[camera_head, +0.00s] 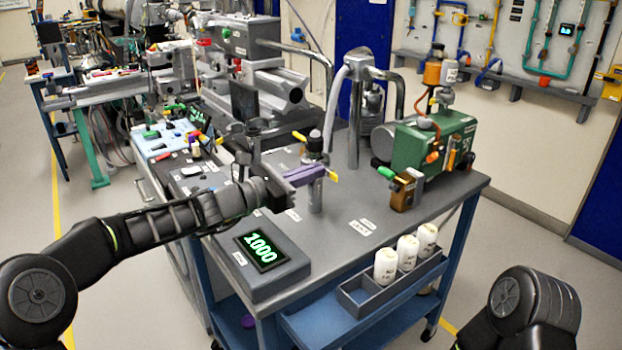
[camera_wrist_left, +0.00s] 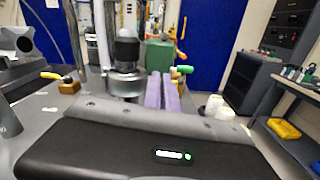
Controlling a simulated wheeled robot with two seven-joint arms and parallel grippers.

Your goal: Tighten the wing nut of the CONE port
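My left gripper (camera_head: 322,172) reaches over the cart from the left, its purple fingers beside an upright metal post (camera_head: 315,190) with a dark top. In the left wrist view the two purple fingers (camera_wrist_left: 163,78) lie side by side with a narrow gap, just right of the post's metal collar (camera_wrist_left: 125,82). A yellow lever end (camera_head: 332,176) shows at the fingertips; I cannot tell whether they touch it. Another yellow handle (camera_head: 299,136) shows at the post's upper left. The port labels are too small to read, so I cannot tell which is CONE. My right gripper is out of view.
A green pump unit (camera_head: 435,142) and a brown block (camera_head: 405,190) with a green handle stand right of the post. A display reading 1000 (camera_head: 262,250) sits at the cart's front. White bottles (camera_head: 408,250) stand in a side tray. The cart top (camera_head: 370,205) between is clear.

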